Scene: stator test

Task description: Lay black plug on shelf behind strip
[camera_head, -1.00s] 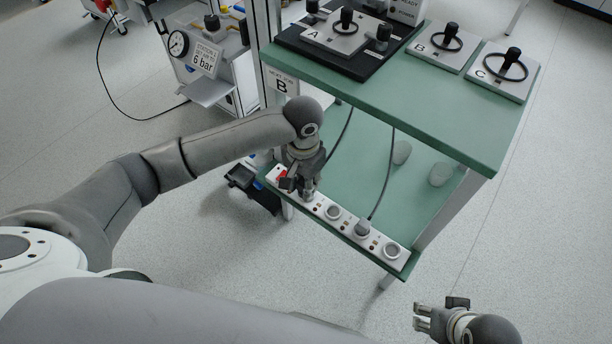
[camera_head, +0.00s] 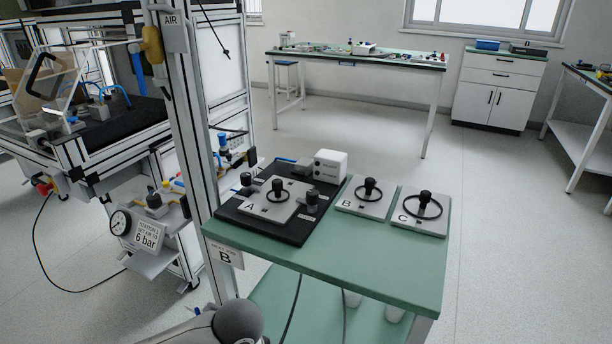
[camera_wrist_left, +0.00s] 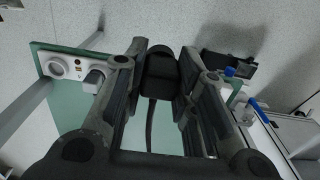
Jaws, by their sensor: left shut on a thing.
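The black plug (camera_wrist_left: 160,82) is between the fingers of my left gripper (camera_wrist_left: 165,52) in the left wrist view, its dark cable trailing downward in the picture. The gripper is shut on it. The pale socket strip (camera_wrist_left: 75,68) runs behind the fingers, with a round socket and a grey plug showing at left; its middle is hidden by the gripper. The green lower shelf (camera_wrist_left: 40,128) shows below the strip; it also shows at the bottom of the head view (camera_head: 268,298). My right gripper is out of view.
The green upper table top (camera_head: 340,262) covers much of the lower shelf in the head view. It bears plates A, B and C with black knobs. A metal frame post (camera_head: 190,130) stands at its left. A dark object (camera_wrist_left: 228,66) lies beyond the fingers.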

